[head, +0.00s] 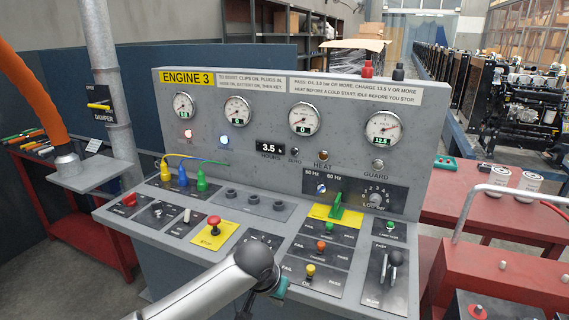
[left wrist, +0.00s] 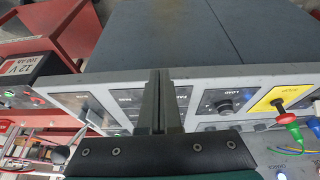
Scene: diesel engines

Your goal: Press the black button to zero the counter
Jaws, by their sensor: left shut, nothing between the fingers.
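The hour counter (head: 270,147) is a black display reading 3.5 on the upright face of the grey engine console. The small black button (head: 294,150) is just right of it, above the label ZERO. My left arm comes in from the bottom, and the teal part of my left gripper (head: 279,288) shows low over the console's front edge, well below and in front of the button. Its fingers are hidden in the head view. In the left wrist view the two dark fingers (left wrist: 160,103) are together and empty. The button cannot be made out there. My right gripper is not in view.
The sloping desk holds a red stop knob (head: 214,220) on yellow, a green switch handle (head: 336,206), coloured clips (head: 183,176) and levers (head: 390,262). An orange hose (head: 30,95) is at left. A red bench (head: 490,200) stands at right.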

